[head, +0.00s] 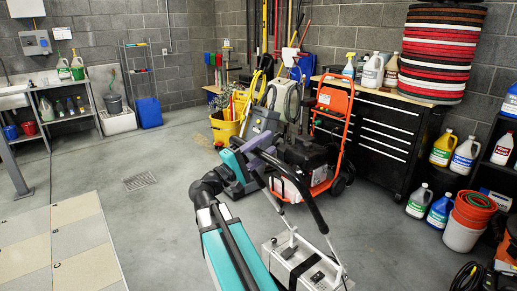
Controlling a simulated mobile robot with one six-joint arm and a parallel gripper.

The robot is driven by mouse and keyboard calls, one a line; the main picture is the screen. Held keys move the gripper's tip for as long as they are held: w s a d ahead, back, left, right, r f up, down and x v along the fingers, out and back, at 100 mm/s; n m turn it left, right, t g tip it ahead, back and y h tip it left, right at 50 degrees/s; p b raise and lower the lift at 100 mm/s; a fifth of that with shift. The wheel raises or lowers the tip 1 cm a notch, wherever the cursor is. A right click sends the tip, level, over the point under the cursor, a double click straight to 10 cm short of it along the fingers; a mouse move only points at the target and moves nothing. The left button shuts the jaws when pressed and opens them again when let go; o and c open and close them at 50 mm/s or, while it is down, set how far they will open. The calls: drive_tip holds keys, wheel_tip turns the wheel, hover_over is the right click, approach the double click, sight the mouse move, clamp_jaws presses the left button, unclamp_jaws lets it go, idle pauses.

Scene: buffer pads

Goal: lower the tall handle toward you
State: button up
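A tall handle (307,200) rises from a grey boxy machine (284,262) at the bottom centre. Its near side is a thick black curved bar, with bright metal tube lower down. A thinner bar runs beside it on the left. The handle leans up and left toward my gripper (262,152), which is purple-grey at the end of my teal and black arm. My gripper is at the handle's upper end and overlaps it in the picture. I cannot tell whether its fingers are closed around the bar, as the fingertips are too small and partly hidden.
An orange-framed wheeled machine (345,110) stands behind the handle, near a black drawer cabinet (389,135). A yellow bucket (225,130) is further left. Orange and white buckets (462,236) and jugs stand at right. The grey floor at left (150,220) is open.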

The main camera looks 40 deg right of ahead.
drive_tip(key=b+v, duration=0.1)
drive_tip(key=v, duration=1.2)
drive_tip(key=shift+a, duration=0.4)
idle(0.4)
